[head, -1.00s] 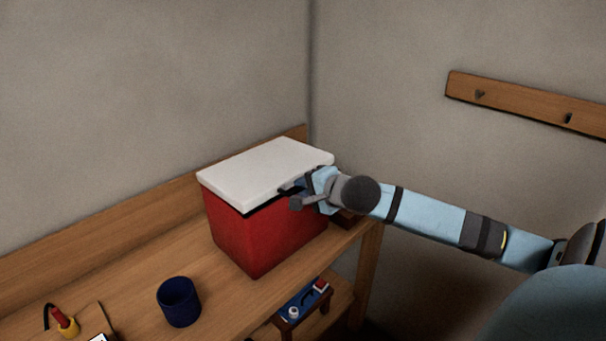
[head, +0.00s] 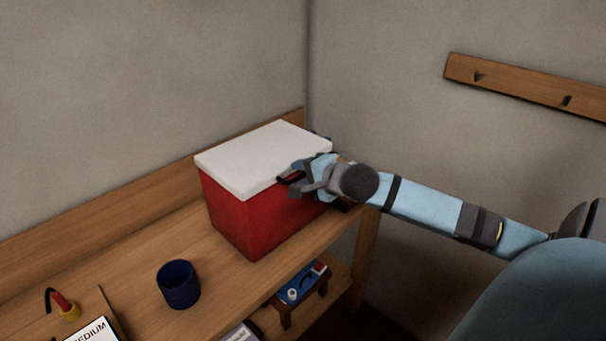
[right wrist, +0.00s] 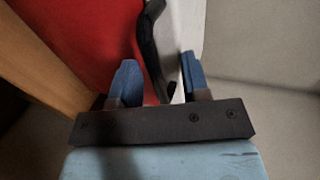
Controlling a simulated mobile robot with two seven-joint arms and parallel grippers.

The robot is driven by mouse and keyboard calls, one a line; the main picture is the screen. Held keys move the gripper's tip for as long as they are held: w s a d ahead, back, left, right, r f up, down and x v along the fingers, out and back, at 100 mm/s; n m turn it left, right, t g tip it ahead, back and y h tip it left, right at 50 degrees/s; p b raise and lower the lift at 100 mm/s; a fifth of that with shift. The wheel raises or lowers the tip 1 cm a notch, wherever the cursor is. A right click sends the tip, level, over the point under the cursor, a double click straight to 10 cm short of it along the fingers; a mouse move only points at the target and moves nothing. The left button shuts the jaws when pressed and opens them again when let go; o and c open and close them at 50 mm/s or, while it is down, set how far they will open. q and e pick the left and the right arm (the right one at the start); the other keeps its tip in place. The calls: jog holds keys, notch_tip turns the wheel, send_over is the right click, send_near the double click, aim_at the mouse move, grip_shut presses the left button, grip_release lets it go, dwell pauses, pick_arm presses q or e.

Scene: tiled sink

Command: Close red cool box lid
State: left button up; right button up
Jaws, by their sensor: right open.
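The red cool box (head: 250,220) stands on the wooden bench in the corner, its white lid (head: 250,160) lying over its top and looking about level. My right gripper (head: 290,180) is at the lid's front right edge, its arm coming in from the right. In the right wrist view the two blue fingertips (right wrist: 158,75) are apart. The white lid edge (right wrist: 185,35) and a black strip, perhaps a handle (right wrist: 150,50), show between them; I cannot tell whether they touch. The gripper hides part of the lid's front edge. My left gripper is not in view.
A dark blue cup (head: 178,285) stands on the bench left of the box. A peg rail (head: 520,85) hangs on the right wall.

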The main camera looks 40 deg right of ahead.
jog(key=shift+b+v, duration=0.55)
jog(key=shift+v, duration=3.9)
jog(key=shift+w, duration=0.1)
jog(key=s+a+f+n+g+y+p, duration=0.1)
jog(key=s+a+f+n+p, duration=0.4)
jog(key=a+f+n, duration=0.5)
jog(key=s+a+f+n+g+y+p, duration=0.1)
jog(key=s+a+f+n+p, duration=0.3)
jog(key=s+a+f+n, duration=0.5)
jog(key=a+f+n+g, duration=0.1)
jog(key=a+f, duration=0.4)
jog(key=a, duration=0.1)
jog(key=shift+s+f+p, duration=0.15)
jog(key=shift+f+p, duration=0.15)
jog(key=shift+p, duration=0.1)
